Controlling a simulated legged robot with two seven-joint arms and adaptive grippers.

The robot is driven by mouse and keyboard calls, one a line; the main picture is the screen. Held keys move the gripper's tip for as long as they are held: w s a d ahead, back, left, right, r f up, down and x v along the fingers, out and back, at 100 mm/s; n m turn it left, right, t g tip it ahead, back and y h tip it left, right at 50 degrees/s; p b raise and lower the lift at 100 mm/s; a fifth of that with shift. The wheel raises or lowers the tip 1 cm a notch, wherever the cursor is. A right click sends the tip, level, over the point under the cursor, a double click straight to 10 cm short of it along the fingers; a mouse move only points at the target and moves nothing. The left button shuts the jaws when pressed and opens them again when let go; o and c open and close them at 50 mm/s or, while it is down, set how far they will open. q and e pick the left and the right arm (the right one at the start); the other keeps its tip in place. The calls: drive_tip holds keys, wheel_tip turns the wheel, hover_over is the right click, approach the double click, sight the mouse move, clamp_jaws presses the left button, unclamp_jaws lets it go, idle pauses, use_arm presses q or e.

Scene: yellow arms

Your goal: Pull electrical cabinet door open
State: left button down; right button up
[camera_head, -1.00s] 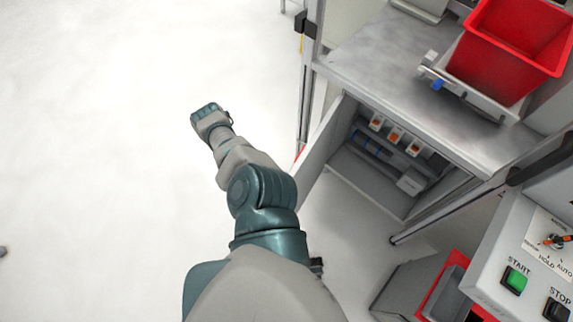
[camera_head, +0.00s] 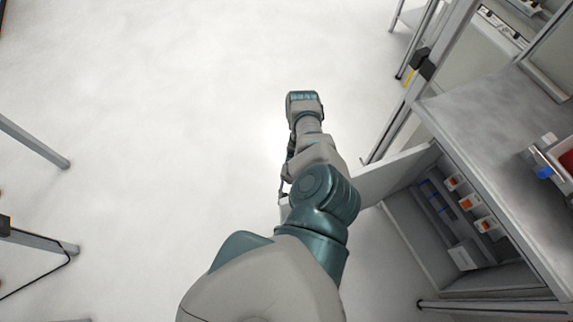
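The electrical cabinet (camera_head: 410,240) is at the right, below a grey worktop. Its door (camera_head: 395,173) stands open, swung out to the left from the cabinet's far side. Orange-and-white switches (camera_head: 467,203) show inside. My grey and teal arm, which seems to be the left, reaches up from the bottom middle and covers the door's outer end. Slim dark parts, perhaps of my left gripper (camera_head: 285,182), show at the arm's left side above a small pale piece. The fingertips are mostly hidden, and I cannot tell if they touch the door. My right gripper is out of view.
The worktop (camera_head: 485,125) overhangs the cabinet, with a metal frame post (camera_head: 420,75) at its far left corner. Grey rails (camera_head: 35,140) stand at the left edge. The pale floor (camera_head: 150,130) between is clear.

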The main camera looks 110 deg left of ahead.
use_arm(q)
drive_tip(key=c, duration=1)
unclamp_jaws()
drive_tip(key=shift+a+f, duration=0.1)
drive_tip(key=shift+f, duration=0.05)
drive_tip(key=a, duration=0.5)
drive_tip(key=s+a, duration=0.1)
drive_tip(key=a, duration=0.1)
drive_tip(key=shift+a+f, duration=0.1)
drive_tip(key=shift+a, duration=0.25)
drive_tip(key=shift+s, duration=0.1)
